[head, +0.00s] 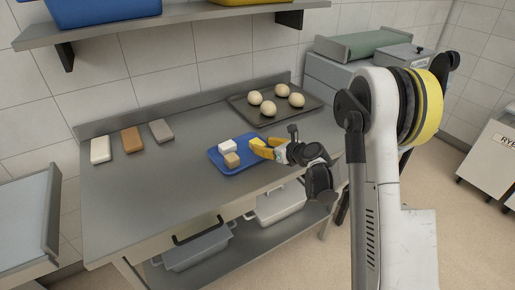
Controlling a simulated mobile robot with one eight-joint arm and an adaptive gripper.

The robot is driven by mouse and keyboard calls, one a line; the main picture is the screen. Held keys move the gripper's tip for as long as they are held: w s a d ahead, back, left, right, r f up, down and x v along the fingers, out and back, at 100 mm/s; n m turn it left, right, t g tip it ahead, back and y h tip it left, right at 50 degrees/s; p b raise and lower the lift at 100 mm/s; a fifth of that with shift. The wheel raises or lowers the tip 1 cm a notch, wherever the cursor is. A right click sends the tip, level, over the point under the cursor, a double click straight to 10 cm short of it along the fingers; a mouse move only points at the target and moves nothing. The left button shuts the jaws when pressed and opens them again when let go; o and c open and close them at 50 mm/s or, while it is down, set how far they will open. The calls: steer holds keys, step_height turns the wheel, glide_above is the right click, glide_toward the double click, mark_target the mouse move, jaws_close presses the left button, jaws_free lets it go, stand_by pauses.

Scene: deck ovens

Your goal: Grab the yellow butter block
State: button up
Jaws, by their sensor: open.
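A pale yellow block, the butter block (257,143), shows at the right part of the blue tray (216,158) on the steel table. My gripper (262,149), with orange-yellow fingers, reaches in from the right, and its fingertips are at the butter block. The gripper is open. The fingers partly cover the block, and I cannot tell whether they touch it. A white block (227,146) and a tan block (232,160) stand to its left on the same tray.
A dark baking sheet (239,112) with several dough balls (268,109) lies behind the tray. White (100,149), brown (132,139) and grey (161,131) blocks lie at the table's left. A shelf (190,17) hangs above. The table's front left (140,205) is clear.

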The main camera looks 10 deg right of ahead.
mark_target(258, 143)
steer(key=b+x, duration=0.1)
steer(key=x, duration=0.3)
steer(key=shift+w+a+f+b, duration=0.1)
steer(key=shift+w+b, duration=0.2)
steer(key=shift+s, duration=0.1)
steer(key=c, duration=0.9)
